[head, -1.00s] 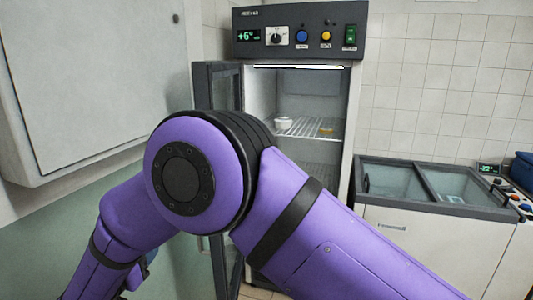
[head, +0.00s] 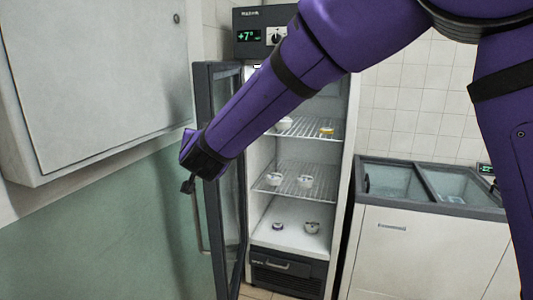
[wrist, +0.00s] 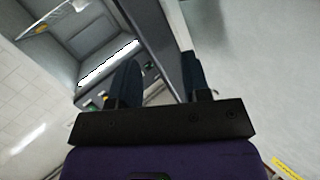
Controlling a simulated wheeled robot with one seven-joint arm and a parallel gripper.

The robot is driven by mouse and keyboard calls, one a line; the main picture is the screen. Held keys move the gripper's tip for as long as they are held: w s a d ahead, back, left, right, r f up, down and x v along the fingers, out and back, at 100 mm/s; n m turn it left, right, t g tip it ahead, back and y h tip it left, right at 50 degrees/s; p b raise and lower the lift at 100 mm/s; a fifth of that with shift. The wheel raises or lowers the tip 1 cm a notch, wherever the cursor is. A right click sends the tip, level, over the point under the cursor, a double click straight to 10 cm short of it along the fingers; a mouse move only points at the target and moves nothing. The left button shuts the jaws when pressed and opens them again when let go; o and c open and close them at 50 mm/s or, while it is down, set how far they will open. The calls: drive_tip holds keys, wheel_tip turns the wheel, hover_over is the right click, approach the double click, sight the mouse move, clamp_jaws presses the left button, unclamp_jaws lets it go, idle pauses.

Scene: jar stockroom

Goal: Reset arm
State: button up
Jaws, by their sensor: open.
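My gripper (wrist: 160,70) is open in the wrist view, with its two dark fingers apart and nothing seen between them. In the head view my purple arm arches across the upper picture and comes down to the left, its end close to the open glass door (head: 203,85) of the fridge. The fingers are mostly hidden there behind the wrist. I cannot tell whether they touch the door or its handle (head: 199,225).
The fridge (head: 347,170) stands open with several small jars on its shelves and floor. A chest freezer (head: 410,240) is to the right. A grey wall cabinet (head: 95,80) hangs at the left, close to my arm's end.

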drive_tip(key=s+d+r+n+g+y, duration=0.15)
drive_tip(key=s+d+r, duration=0.25)
drive_tip(key=d, duration=0.7)
drive_tip(key=s+d+r+n+g+h, duration=0.1)
drive_tip(key=s+d+r+g, duration=0.25)
drive_tip(key=d, duration=0.85)
drive_tip(key=s+d+f+m+g+h, duration=0.1)
drive_tip(key=s+d+f+g+h, duration=0.1)
drive_tip(key=s+d, duration=0.9)
drive_tip(key=s+d+f+m+g+h, duration=0.1)
drive_tip(key=s+d+f+g+h, duration=0.2)
drive_tip(key=s+d, duration=0.8)
drive_tip(key=s+f, duration=0.2)
drive_tip(key=s, duration=0.1)
drive_tip(key=shift+s+d+g, duration=0.3)
drive_tip(key=shift+s+d, duration=0.1)
